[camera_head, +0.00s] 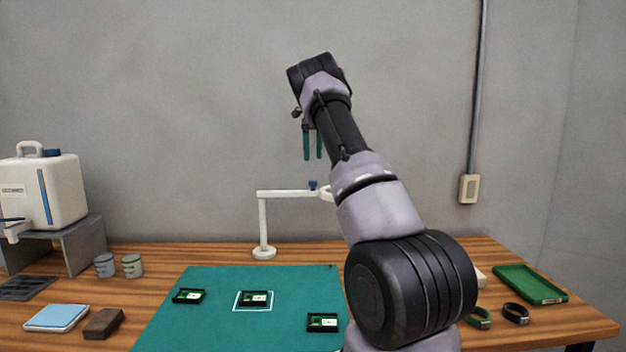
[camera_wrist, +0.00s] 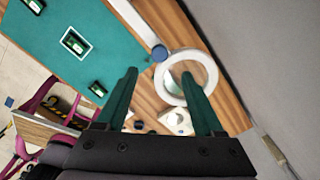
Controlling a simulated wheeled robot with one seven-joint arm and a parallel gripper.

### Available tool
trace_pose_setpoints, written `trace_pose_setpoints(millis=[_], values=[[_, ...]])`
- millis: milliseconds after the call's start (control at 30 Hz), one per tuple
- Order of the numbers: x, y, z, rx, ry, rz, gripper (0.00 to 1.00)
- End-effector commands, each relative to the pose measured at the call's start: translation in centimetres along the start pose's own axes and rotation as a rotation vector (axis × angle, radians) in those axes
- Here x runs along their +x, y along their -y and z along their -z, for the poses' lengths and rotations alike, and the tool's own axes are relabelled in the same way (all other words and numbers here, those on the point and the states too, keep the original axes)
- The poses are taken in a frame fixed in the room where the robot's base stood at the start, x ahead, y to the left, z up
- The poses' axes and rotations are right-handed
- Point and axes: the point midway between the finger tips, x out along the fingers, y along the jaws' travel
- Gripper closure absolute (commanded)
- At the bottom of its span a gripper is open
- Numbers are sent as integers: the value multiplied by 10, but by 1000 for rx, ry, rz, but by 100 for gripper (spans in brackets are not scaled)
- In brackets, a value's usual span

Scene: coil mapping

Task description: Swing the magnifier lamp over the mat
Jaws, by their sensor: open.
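The white magnifier lamp (camera_head: 290,193) stands on a round base at the back of the table, behind the green mat (camera_head: 210,278). Its arm reaches right to a ring head, mostly hidden behind my arm. In the wrist view the lamp's ring (camera_wrist: 211,72) and clear lens hang over bare wood beside the mat (camera_wrist: 60,35). A blue knob (camera_head: 313,185) sits on the lamp arm near the ring; it also shows in the wrist view (camera_wrist: 159,53). My gripper (camera_head: 313,157) is open and empty, pointing down above the knob, apart from it.
Several small green boards lie on the mat, one inside a white square outline (camera_head: 240,308). Two cups (camera_head: 132,266), a blue pad (camera_head: 57,317) and a brown block (camera_head: 104,323) are at left. A green tray (camera_head: 530,284) and dark wrist band (camera_head: 515,313) are at right.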

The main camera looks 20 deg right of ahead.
Motion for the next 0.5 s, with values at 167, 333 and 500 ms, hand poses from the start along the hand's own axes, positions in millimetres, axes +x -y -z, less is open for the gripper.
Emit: trace_pose_setpoints(millis=[167,333,500], values=[[33,-1,1,-1,-2,-3,31],[65,-1,0,-2,-1,-2,31],[86,-1,0,-3,0,-1,31]])
